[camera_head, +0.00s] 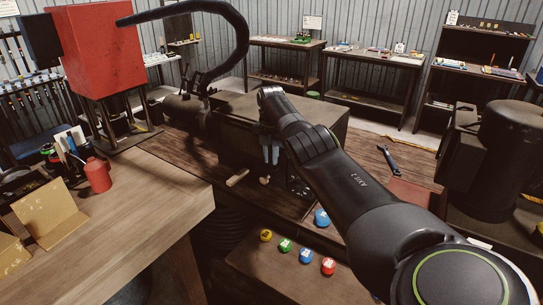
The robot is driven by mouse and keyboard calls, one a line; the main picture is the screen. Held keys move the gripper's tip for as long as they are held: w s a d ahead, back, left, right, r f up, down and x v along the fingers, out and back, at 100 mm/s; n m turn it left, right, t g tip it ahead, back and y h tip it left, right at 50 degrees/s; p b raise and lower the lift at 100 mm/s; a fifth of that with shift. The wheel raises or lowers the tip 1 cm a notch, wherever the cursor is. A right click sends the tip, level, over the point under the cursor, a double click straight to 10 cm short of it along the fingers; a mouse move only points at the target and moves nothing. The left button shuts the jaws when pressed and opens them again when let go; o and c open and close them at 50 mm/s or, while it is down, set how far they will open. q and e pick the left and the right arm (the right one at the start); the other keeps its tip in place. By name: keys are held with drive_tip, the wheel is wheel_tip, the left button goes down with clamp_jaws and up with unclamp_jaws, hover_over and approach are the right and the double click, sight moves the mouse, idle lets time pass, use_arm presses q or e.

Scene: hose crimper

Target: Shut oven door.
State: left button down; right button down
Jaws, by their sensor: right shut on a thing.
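The oven (318,115) is a dark brown box on the wooden workbench in the middle of the head view. Its front (232,145) faces me and is in shade, so how far the door stands open is hard to tell. My right arm reaches in from the lower right across the oven's right side. My right gripper (270,155) points down at the oven's front and is shut on what looks like the oven door; the contact itself is too dark to see. A light wooden piece (237,177) shows just below and left of the fingers. My left gripper is out of view.
A red box machine (102,48) with a black hose stands at the left. A wooden table (140,205) with a red bottle (97,175) fills the lower left. Coloured buttons (305,256) lie in front. A wrench (388,157) and dark machine (495,150) are at the right.

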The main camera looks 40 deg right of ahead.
drive_tip(key=shift+d+r, duration=0.25)
drive_tip(key=shift+d, duration=0.05)
